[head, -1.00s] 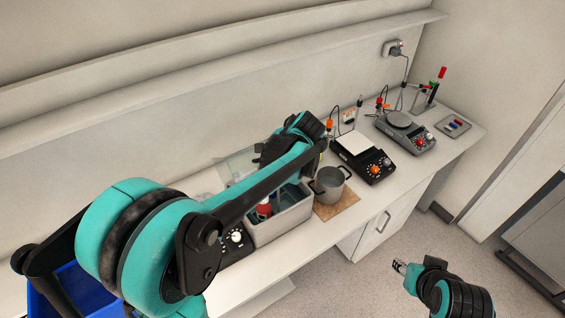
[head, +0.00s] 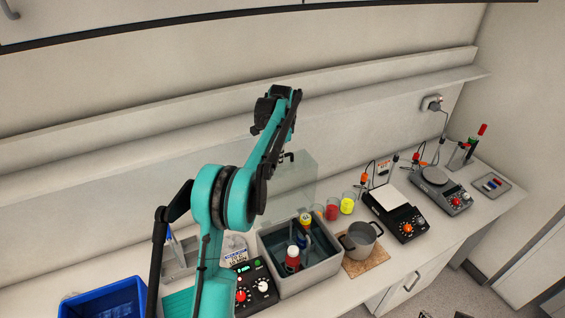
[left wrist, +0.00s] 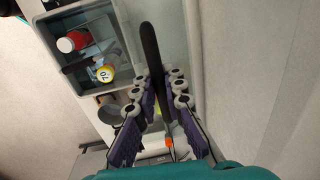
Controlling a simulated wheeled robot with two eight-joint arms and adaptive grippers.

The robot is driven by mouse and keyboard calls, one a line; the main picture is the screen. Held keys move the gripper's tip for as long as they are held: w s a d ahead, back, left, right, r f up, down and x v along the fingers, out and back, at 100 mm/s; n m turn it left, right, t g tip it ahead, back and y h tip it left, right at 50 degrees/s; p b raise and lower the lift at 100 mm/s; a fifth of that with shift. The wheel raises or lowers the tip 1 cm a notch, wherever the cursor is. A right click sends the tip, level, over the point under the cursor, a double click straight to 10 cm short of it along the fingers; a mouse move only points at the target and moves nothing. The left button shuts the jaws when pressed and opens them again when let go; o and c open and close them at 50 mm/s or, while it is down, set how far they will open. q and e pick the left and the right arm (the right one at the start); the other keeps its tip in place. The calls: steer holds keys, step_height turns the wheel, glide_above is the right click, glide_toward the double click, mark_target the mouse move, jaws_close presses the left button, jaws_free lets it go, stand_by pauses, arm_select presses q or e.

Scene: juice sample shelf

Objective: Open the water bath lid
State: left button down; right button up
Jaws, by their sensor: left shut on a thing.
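The water bath (head: 318,277) is a grey tank of water on the bench, holding bottles with red and yellow caps. Its clear lid (head: 296,187) stands raised, tilted up at the back, leaving the tank top uncovered. My left gripper (left wrist: 158,78) is shut on the lid's black handle (left wrist: 149,45), which runs between its fingers. In the head view, my left forearm mostly hides these fingers; an end of the handle (head: 287,156) shows beside it. Only a sliver of my right arm shows at the bottom edge, too little to read its gripper.
A control panel (head: 250,287) is left of the bath. A blue bin (head: 105,300) is at lower left. A wall shelf (head: 350,108) runs above.

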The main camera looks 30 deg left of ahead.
arm_select(q)
steer(key=shift+w+a+f, duration=0.3)
steer(key=shift+w+a, duration=0.45)
steer(key=shift+a, duration=0.2)
arm_select(e)
steer(key=shift+w+a+r, duration=0.1)
steer(key=shift+w+a, duration=0.05)
steer(key=shift+a, duration=0.15)
arm_select(q)
steer(key=shift+a, duration=0.1)
steer(key=c, duration=1.9)
jaws_free()
steer(key=shift+o, duration=0.2)
steer(key=shift+w+a, duration=0.1)
steer(key=shift+w, duration=0.05)
arm_select(e)
steer(key=shift+w+a, duration=0.15)
